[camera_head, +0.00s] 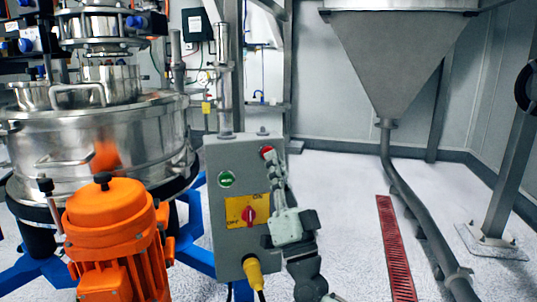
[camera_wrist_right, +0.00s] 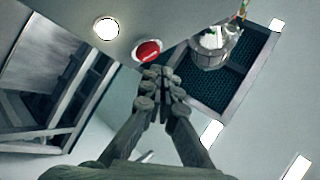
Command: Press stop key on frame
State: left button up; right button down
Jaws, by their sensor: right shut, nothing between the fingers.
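The grey control box (camera_head: 225,165) stands on the frame in the middle of the head view. A red stop key (camera_head: 267,152) sits near its upper right edge, partly covered by my right gripper. My right gripper (camera_head: 272,162) is shut and empty, its fingertips at or just in front of the red key. In the right wrist view the red key (camera_wrist_right: 147,51) shows just beyond and slightly left of the closed fingertips (camera_wrist_right: 162,75). I cannot tell whether the tips touch it. My left gripper is not in view.
A green button (camera_head: 227,179) and a red rotary switch on a yellow plate (camera_head: 248,211) are on the same box. A yellow plug (camera_head: 254,270) hangs below. An orange motor (camera_head: 115,230) and steel sifter (camera_head: 95,135) stand left.

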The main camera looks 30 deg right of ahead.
jog(key=shift+w, duration=0.1)
jog(key=shift+w+d, duration=0.1)
jog(key=shift+w, duration=0.2)
jog(key=shift+w+d, duration=0.15)
jog(key=shift+w, duration=0.3)
dwell(0.7)
dwell(0.4)
jog(key=shift+s+a+p, duration=0.25)
jog(key=shift+s+p, duration=0.15)
jog(key=shift+s, duration=0.45)
jog(key=s, duration=0.1)
jog(key=s+a, duration=0.1)
jog(key=s, duration=0.1)
jog(key=s+p, duration=0.1)
jog(key=shift+s+a, duration=0.25)
jog(key=shift+s, duration=0.1)
